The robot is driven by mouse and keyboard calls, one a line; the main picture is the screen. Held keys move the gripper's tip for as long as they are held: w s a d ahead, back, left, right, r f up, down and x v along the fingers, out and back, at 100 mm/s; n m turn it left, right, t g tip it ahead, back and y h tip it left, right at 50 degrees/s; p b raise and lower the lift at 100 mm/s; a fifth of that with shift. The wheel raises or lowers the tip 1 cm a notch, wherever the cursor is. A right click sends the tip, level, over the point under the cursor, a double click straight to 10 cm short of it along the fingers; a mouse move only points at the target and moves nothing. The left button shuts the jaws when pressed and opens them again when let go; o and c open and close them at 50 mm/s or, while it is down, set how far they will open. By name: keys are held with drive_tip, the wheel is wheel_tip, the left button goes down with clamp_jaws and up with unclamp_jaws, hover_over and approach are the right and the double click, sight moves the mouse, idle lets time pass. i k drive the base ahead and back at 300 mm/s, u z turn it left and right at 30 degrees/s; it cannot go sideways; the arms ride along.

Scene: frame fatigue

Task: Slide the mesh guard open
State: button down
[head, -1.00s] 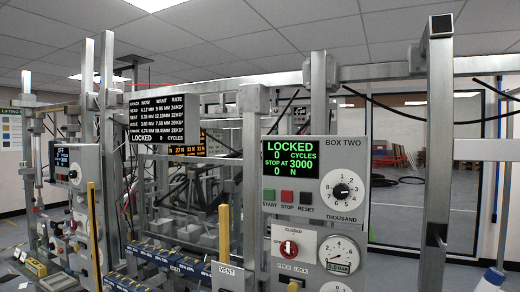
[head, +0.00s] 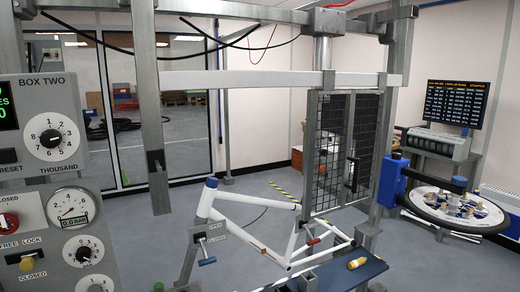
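The mesh guard (head: 326,172) is a black wire grid panel in a thin frame, right of centre in the head view. It hangs upright below a pale horizontal rail (head: 250,79), close to a grey post (head: 389,130). A second, darker mesh panel (head: 365,140) shows beside it and partly overlaps it. A white bike frame (head: 270,235) with blue ends stands to the left, and its right part reaches below the guard. The space left of the guard is open. My gripper is not in view.
The Box Two control panel (head: 45,105) with dials fills the left edge. A grey upright (head: 146,110) stands beside it. A blue fixture (head: 390,182) is right of the guard.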

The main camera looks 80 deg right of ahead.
sight(329, 75)
drive_tip(key=z, duration=3.4)
